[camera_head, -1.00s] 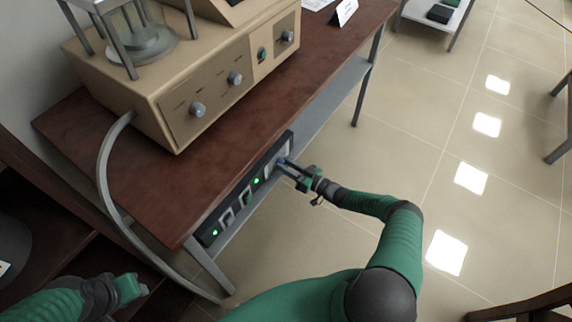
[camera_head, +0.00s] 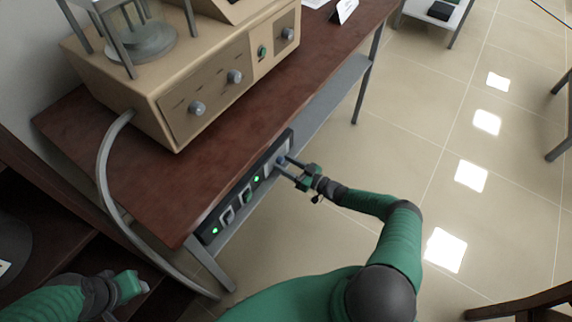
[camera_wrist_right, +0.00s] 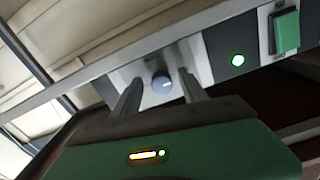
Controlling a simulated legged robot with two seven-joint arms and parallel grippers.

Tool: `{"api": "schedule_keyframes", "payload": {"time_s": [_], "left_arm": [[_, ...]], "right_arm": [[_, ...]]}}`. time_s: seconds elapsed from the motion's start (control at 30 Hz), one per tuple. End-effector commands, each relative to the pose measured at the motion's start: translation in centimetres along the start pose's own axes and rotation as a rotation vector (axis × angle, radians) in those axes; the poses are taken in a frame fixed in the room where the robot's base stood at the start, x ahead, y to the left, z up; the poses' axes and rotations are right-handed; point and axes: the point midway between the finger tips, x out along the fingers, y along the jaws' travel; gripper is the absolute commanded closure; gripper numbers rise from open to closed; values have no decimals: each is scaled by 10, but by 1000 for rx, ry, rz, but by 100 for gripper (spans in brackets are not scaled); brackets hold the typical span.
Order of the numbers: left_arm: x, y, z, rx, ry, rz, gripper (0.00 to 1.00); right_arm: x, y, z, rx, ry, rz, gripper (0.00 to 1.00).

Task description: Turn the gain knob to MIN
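The small blue knob (camera_wrist_right: 161,83) sits on a light plate of the dark panel under the table edge. It also shows in the head view (camera_head: 281,160). A pale mark crosses its face; no lettering is readable, so I cannot tell its setting. My right gripper (camera_head: 283,162) is open, with its two fingers apart at the panel. In the right wrist view the fingers (camera_wrist_right: 159,79) stand on either side of the knob, with gaps visible. My left gripper (camera_head: 140,287) is at the lower left, away from the panel; its opening is unclear.
The dark panel (camera_head: 212,231) also has green lights and switches, including a green rocker (camera_wrist_right: 286,31) near a lit green lamp (camera_wrist_right: 238,60). A beige instrument (camera_head: 165,110) with grey knobs stands on the brown table (camera_head: 120,185). A grey hose (camera_head: 104,170) hangs at left.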

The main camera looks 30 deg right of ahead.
Motion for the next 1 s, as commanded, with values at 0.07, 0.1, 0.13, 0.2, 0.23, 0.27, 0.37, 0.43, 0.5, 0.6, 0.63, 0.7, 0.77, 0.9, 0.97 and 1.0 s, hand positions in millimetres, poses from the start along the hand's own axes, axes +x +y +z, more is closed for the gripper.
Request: {"api": "schedule_keyframes", "payload": {"time_s": [0.07, 0.1, 0.13, 0.2, 0.23, 0.27, 0.37, 0.43, 0.5, 0.6, 0.63, 0.7, 0.77, 0.9, 0.97, 1.0], "left_arm": [[0, 0, 0, 0, 0, 0, 64], [0, 0, 0, 0, 0, 0, 64], [0, 0, 0, 0, 0, 0, 64], [-1, 0, 0, 0, 0, 0, 64], [-2, 0, 0, 0, 0, 0, 64], [-3, 0, -1, 0, 0, 0, 64], [-8, 0, -2, 0, 0, 0, 64], [-11, 0, -3, 0, 0, 0, 64], [-13, 0, -3, 0, 0, 0, 64], [-15, 0, -4, 0, 0, 0, 64], [-16, 0, -4, 0, 0, 0, 64], [-16, 0, -4, 0, 0, 0, 64], [-17, 0, -4, 0, 0, 0, 64], [-16, 0, -4, 0, 0, 0, 64], [-16, 0, -4, 0, 0, 0, 64], [-16, 0, -4, 0, 0, 0, 64]], "right_arm": [[0, 0, -1, 0, 2, 0, 50], [0, 0, -1, 0, 2, 0, 50], [0, 0, -2, 0, 3, 1, 50], [-3, 1, -2, -1, 3, 1, 50], [-6, 1, -3, -1, 3, 2, 50], [-10, 1, -3, -1, 2, 2, 50], [-30, 2, -4, 1, 4, 5, 50], [-50, 2, -4, 0, 3, 6, 50], [-71, 2, -3, 0, 3, 6, 50], [-101, 3, -2, 0, 2, 6, 50], [-110, 2, -2, 1, 2, 5, 50], [-128, 2, 0, 1, 1, 5, 50], [-142, 2, 0, 1, 1, 4, 50], [-162, 2, 1, 1, 1, 2, 50], [-166, 1, 1, 2, 0, 1, 50], [-168, 1, 1, 2, 0, 1, 50]]}}
